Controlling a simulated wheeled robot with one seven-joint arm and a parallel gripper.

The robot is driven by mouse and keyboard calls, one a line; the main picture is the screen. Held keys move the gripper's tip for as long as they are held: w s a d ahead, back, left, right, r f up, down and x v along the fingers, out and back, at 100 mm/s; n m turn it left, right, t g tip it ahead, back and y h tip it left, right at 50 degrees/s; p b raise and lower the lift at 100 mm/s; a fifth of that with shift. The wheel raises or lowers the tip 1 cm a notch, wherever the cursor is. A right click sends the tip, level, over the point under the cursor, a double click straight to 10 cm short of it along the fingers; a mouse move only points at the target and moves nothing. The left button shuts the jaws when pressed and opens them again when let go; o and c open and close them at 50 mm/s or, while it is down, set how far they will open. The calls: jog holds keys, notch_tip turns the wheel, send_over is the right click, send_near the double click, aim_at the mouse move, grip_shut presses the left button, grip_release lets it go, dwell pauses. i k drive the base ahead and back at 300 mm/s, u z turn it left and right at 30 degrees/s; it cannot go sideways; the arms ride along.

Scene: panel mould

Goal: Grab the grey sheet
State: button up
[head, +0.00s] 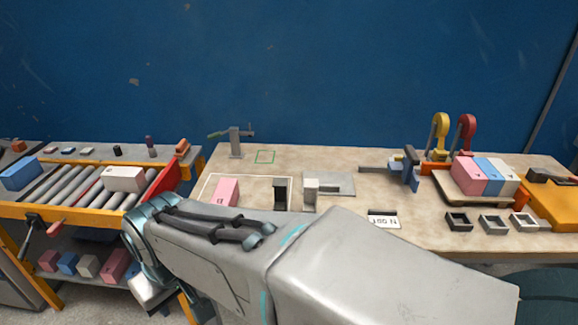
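A flat grey sheet (342,184) lies on the workbench, just right of the middle of the head view. A light grey block-like piece (311,188) stands at its left side and covers part of it; I cannot tell whether they touch. My grey arm crosses the foreground below the sheet and hides part of the bench front.
A dark upright piece (281,192) and a pink block (226,191) stand left of the sheet. A blue-grey clamp (408,173) and a tray (446,187) of coloured blocks are to the right. A post with a clamp (235,143) stands behind left. A roller conveyor (84,190) is far left.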

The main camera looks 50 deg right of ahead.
aim_at(328, 180)
jog(key=z, duration=0.9)
jog(key=i, duration=0.85)
jog(key=z, duration=0.95)
